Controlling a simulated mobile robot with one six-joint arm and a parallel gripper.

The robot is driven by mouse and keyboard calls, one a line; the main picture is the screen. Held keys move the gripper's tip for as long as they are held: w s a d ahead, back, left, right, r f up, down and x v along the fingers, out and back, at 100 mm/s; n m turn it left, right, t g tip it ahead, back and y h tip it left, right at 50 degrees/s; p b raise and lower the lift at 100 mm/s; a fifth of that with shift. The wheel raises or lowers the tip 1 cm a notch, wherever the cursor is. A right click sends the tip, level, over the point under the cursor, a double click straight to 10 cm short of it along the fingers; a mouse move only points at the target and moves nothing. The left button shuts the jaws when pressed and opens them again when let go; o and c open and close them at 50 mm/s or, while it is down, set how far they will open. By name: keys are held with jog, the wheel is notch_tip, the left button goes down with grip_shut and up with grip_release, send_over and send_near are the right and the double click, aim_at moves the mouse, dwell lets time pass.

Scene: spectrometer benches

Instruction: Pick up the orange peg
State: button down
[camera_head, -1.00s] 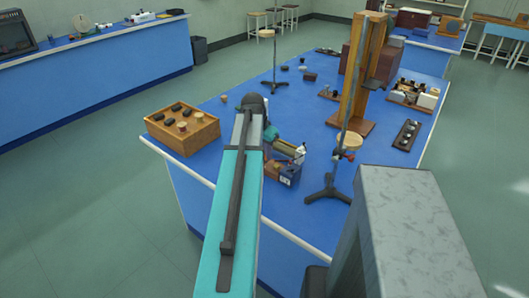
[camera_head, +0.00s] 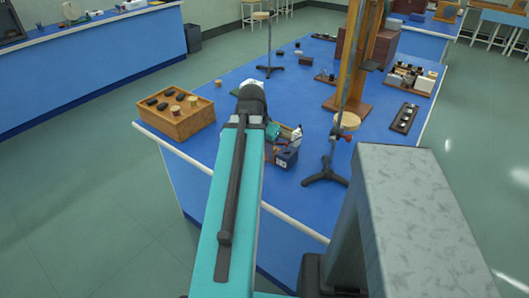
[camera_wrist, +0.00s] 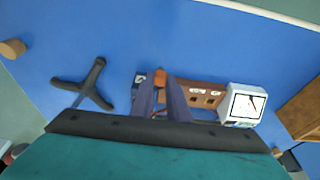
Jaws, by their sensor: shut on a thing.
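The orange peg (camera_wrist: 160,78) shows in the wrist view as a small orange end between the tips of my gripper's fingers. My gripper (camera_wrist: 160,88) is shut on it, with one dark finger on each side. A brown wooden rack with square holes (camera_wrist: 207,95) lies just beyond and to the right of the fingers. The lower part of the peg is hidden, so I cannot tell whether it touches the rack. In the head view my arm hides most of the gripper and the peg.
A white dial meter (camera_wrist: 243,104) stands at the rack's right end. A dark blue box (camera_head: 287,158) sits close by. A black tripod stand (camera_head: 326,174) is near on the right. A wooden box with dark and tan pieces (camera_head: 178,126) stands at the left table edge.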

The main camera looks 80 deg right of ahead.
jog(key=shift+s+a+b, duration=0.25)
jog(key=shift+a+b, duration=0.75)
jog(key=shift+b, duration=1.25)
jog(key=shift+r, duration=0.25)
jog(key=shift+r+p, duration=1.25)
jog(key=shift+p, duration=0.3)
jog(key=shift+r, duration=0.1)
jog(key=shift+w, duration=0.1)
